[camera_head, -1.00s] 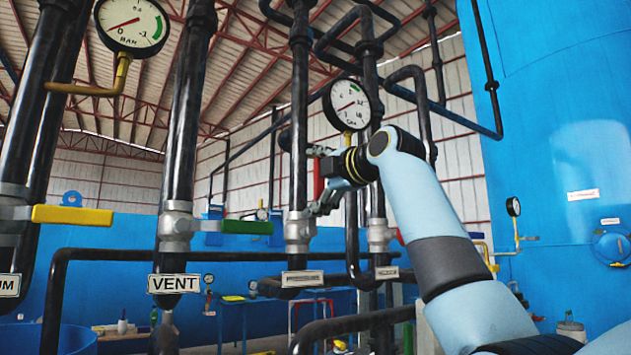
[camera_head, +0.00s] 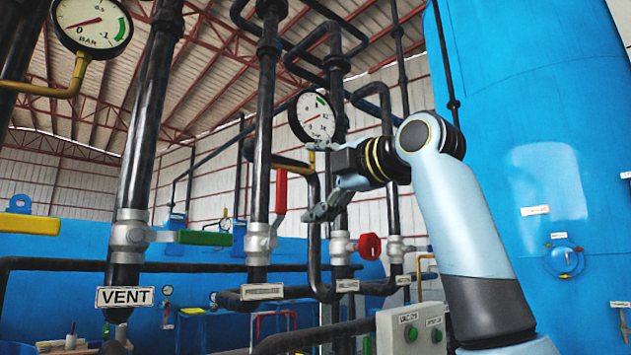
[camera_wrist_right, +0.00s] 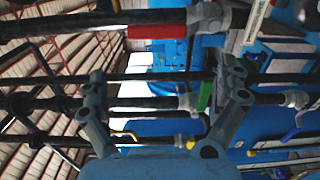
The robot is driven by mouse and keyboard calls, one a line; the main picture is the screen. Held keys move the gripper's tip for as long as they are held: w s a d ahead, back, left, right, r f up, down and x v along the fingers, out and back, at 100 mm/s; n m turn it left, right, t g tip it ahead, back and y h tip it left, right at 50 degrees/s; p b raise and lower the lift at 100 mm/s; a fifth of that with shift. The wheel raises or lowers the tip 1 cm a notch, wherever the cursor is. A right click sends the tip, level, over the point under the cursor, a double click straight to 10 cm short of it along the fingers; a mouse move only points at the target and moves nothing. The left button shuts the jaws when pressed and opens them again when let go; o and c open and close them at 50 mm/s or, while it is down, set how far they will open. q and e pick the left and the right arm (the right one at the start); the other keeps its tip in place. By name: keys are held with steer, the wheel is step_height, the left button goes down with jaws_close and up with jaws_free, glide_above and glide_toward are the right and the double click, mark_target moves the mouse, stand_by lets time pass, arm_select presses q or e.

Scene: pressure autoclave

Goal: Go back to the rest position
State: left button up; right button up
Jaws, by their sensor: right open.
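My right gripper (camera_head: 325,180) is in the middle of the head view, at the end of my light-blue right arm, in front of the black pipes. In the right wrist view its two fingers (camera_wrist_right: 165,95) stand wide apart with nothing between them. The red valve lever (camera_head: 281,190) is upright on a pipe, left of the gripper and apart from it; it also shows in the right wrist view (camera_wrist_right: 157,32). A round red valve knob (camera_head: 369,246) sits below the gripper. My left gripper is not in the head view.
Left of the gripper are a green valve lever (camera_head: 205,238) on the pipe with the VENT label (camera_head: 125,297) and a yellow lever (camera_head: 28,224). A pressure gauge (camera_head: 312,117) stands behind the gripper. A grey control box (camera_head: 411,330) is low in front, and a blue tank (camera_head: 535,120) stands right.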

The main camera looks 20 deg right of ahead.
stand_by(0.3)
steer(key=s+d+f+m+g+h+b, duration=0.1)
steer(key=d+f+m+g+h+b, duration=0.2)
steer(key=f, duration=2.5)
steer(key=f+m+g+b, duration=0.3)
steer(key=f+g, duration=0.2)
steer(key=f, duration=2.3)
steer(key=s+d+f+m+g+h+b, duration=0.1)
steer(key=s+d+f+m+g, duration=0.1)
steer(key=s+f, duration=0.95)
steer(key=s+d+f+m+g+b, duration=0.1)
steer(key=s+f+m+g, duration=0.1)
steer(key=s+f, duration=0.9)
steer(key=s+d+f+m+g+h+b, duration=0.1)
steer(key=s+d+f+m+g, duration=0.15)
steer(key=s+f, duration=0.9)
steer(key=s+d+f+m+h+b, duration=0.1)
steer(key=s+f+m, duration=0.3)
steer(key=s+f, duration=0.4)
steer(key=s+d+f+m+g, duration=0.1)
steer(key=s+f+m, duration=0.4)
steer(key=s+f, duration=0.4)
steer(key=s, duration=0.6)
steer(key=shift+h+b, duration=0.35)
steer(key=shift+h, duration=0.05)
